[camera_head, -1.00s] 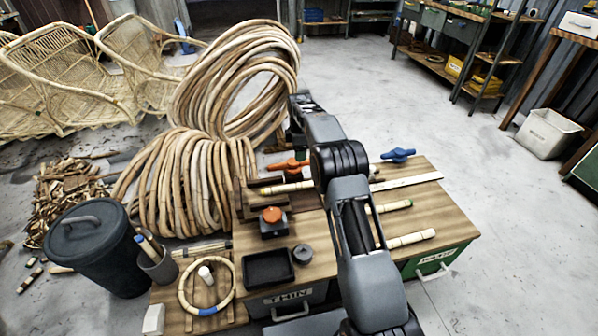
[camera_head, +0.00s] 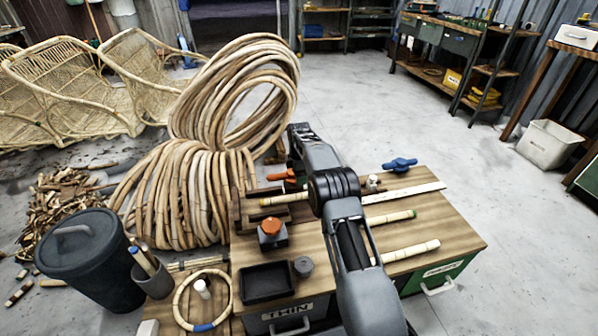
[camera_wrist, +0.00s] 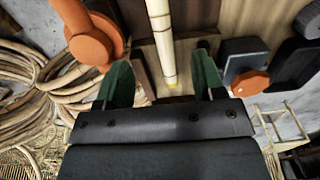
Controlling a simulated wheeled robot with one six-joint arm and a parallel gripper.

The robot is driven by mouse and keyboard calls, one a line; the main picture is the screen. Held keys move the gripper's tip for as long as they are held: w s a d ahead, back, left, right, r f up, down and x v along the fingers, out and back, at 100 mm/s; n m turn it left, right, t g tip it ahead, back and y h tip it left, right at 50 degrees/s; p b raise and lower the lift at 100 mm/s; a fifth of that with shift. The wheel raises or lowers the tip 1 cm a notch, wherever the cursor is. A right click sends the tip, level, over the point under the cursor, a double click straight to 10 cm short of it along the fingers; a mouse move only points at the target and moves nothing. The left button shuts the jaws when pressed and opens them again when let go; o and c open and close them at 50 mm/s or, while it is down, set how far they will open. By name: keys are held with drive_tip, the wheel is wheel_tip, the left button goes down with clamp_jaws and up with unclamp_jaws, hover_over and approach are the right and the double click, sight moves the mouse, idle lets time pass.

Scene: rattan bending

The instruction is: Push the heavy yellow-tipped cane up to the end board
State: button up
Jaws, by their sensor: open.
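The pale yellow-tipped cane (camera_head: 286,198) lies on the bench, its yellow end toward the left and its other end behind my arm. In the wrist view the cane (camera_wrist: 160,38) runs down between my two green fingers, with its yellow tip low between them. My gripper (camera_wrist: 162,80) is open, a finger on each side of the cane with gaps visible. In the head view my arm hides the gripper. A dark brown wooden board (camera_head: 236,212) stands at the left of the cane and looks like the end board; I cannot tell the gap between them.
An orange handle (camera_head: 281,175) is behind the cane and an orange-topped box (camera_head: 271,228) in front. A blue handle (camera_head: 400,164), steel ruler (camera_head: 405,192), green-tipped cane (camera_head: 395,217) and another cane (camera_head: 410,251) lie right. A black tray (camera_head: 266,282) sits front left.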

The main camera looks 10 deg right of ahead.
sight(279, 198)
wheel_tip(279, 198, down, 11)
drive_tip(key=b, duration=0.3)
idle(0.4)
drive_tip(key=c, duration=1)
drive_tip(key=shift+a+b, duration=0.3)
drive_tip(key=shift+a, duration=3.8)
drive_tip(key=shift+c, duration=0.2)
drive_tip(key=o, duration=1)
drive_tip(key=shift+r, duration=0.1)
wheel_tip(279, 198, up, 14)
drive_tip(key=p, duration=0.4)
drive_tip(key=shift+p, duration=0.4)
